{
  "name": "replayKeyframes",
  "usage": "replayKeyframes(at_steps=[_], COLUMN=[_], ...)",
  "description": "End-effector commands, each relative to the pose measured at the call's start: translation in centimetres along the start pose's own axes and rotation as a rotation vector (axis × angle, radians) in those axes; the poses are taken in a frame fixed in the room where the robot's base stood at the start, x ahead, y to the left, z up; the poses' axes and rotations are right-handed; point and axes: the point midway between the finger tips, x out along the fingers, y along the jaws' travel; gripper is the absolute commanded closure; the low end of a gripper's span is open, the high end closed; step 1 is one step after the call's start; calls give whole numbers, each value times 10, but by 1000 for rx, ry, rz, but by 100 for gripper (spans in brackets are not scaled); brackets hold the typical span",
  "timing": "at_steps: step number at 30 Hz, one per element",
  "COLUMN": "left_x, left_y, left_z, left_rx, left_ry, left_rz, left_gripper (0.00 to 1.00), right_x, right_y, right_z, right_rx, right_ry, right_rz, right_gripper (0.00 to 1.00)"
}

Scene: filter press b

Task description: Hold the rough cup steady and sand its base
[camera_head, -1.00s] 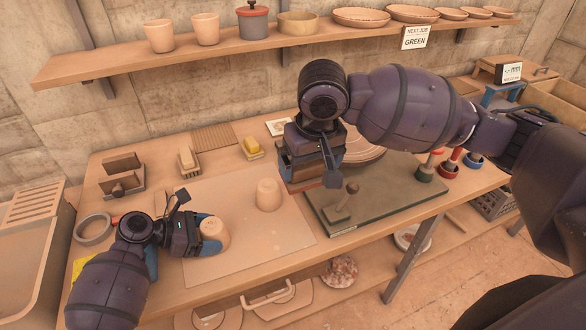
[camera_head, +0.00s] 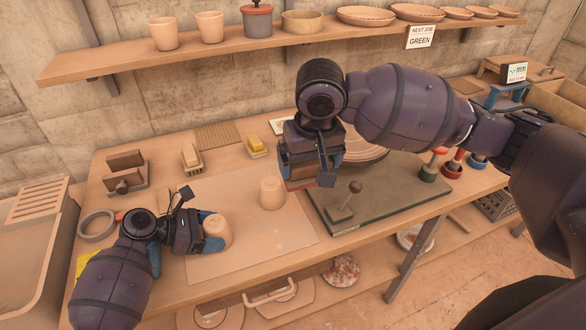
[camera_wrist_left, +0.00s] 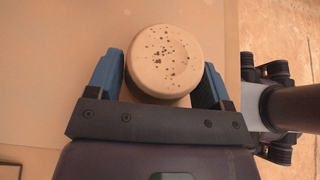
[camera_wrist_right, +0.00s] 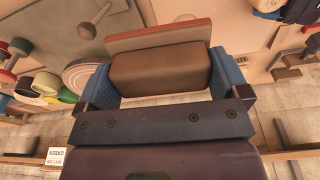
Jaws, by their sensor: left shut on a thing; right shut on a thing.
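A pale clay cup (camera_head: 219,230) stands upside down near the front of the light mat. My left gripper (camera_head: 208,228) is shut around its sides. In the left wrist view the cup's base (camera_wrist_left: 165,58) faces up and carries many dark specks. My right gripper (camera_head: 306,172) is shut on a brown sanding block (camera_wrist_right: 160,68) with a reddish layer along one side. It holds the block above the bench, to the right of the cups and well apart from the held cup. A second upside-down cup (camera_head: 272,193) stands on the mat between the grippers.
The light mat (camera_head: 240,258) has bare room around the cups. A green board (camera_head: 385,209) with a knobbed tool (camera_head: 342,212) lies to the right. A brush (camera_head: 191,158), a yellow sponge (camera_head: 257,147) and a tape ring (camera_head: 97,226) lie behind and left. A shelf of pottery runs above.

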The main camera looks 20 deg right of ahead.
Motion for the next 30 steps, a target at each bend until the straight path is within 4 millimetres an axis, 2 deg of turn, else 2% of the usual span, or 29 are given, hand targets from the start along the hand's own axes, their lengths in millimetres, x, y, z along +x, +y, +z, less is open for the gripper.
replayKeyframes(at_steps=[16, 30], left_x=[0, 0], left_y=[0, 0], left_z=[0, 0], left_rx=[0, 0], left_ry=[0, 0], left_rz=[0, 0], left_gripper=[40, 40], right_x=[35, 59], right_y=[-87, -171], right_z=[-36, -45], right_rx=[716, 1338], right_ry=[-75, -124], right_rz=[90, 123], right_gripper=[26, 26])
